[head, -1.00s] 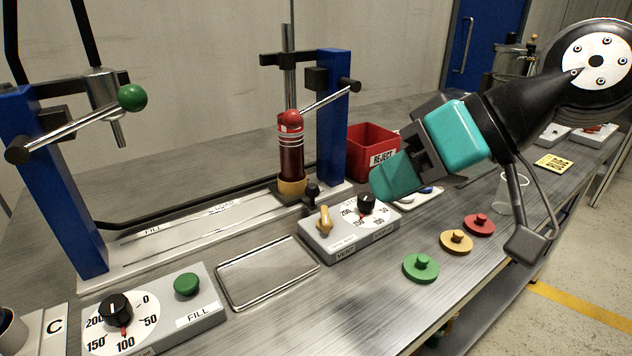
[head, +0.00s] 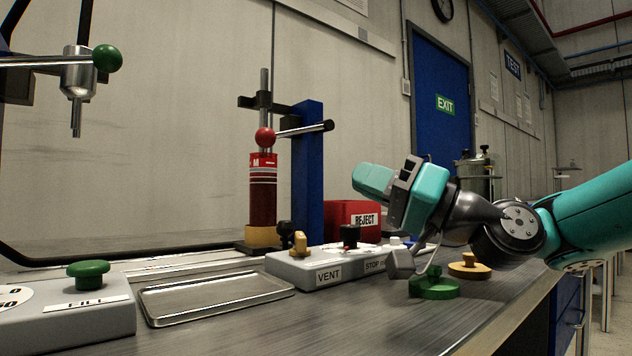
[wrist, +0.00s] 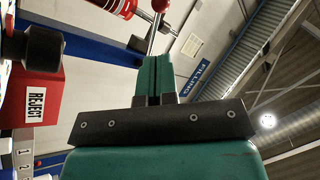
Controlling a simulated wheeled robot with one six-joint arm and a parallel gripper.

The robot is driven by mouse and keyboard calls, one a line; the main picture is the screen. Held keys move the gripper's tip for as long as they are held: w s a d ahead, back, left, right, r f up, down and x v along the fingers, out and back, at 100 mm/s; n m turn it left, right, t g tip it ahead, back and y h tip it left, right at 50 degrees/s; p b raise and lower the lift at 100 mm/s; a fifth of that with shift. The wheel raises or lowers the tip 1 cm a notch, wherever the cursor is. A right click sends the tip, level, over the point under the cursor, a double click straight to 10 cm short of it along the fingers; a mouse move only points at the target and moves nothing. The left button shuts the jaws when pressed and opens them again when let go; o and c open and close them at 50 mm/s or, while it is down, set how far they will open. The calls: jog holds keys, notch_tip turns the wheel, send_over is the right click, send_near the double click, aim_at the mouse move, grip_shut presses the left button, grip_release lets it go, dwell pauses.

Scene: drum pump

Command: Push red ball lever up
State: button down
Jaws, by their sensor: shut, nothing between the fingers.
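The red ball (head: 265,137) is on the left end of a metal lever rod (head: 300,130), which runs to a pivot on the blue post (head: 308,165). The ball sits just above a red cylinder with white bands (head: 263,190). My gripper (head: 358,180) is shut and empty, to the right of the post and lower than the ball, its fingers pointing left. In the wrist view my shut teal fingers (wrist: 158,62) point toward the rod (wrist: 154,32) and the red ball (wrist: 160,5) at the top edge. I cannot tell the gap between fingers and rod.
A red REJECT bin (head: 350,218) stands behind the grey VENT box (head: 320,270), below my gripper. Green (head: 434,288) and yellow (head: 469,267) knobbed discs lie at the right. A green ball lever (head: 108,58) is at the far left. A metal tray (head: 215,297) lies in front.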

jog(key=p+x, duration=0.8)
jog(key=x, duration=0.4)
jog(key=shift+s+a+r, duration=0.1)
jog(key=shift+a, duration=0.1)
jog(key=shift+w+a+r, duration=0.25)
jog(key=shift+w+a, duration=0.15)
jog(key=shift+a, duration=0.2)
notch_tip(320, 180, up, 7)
jog(key=m+t+h+p, duration=0.2)
jog(key=m+t+p, duration=0.3)
jog(key=m+p, duration=0.3)
send_over(274, 140)
jog(key=s+d, duration=0.1)
jog(key=s, duration=0.1)
jog(key=shift+w, duration=0.2)
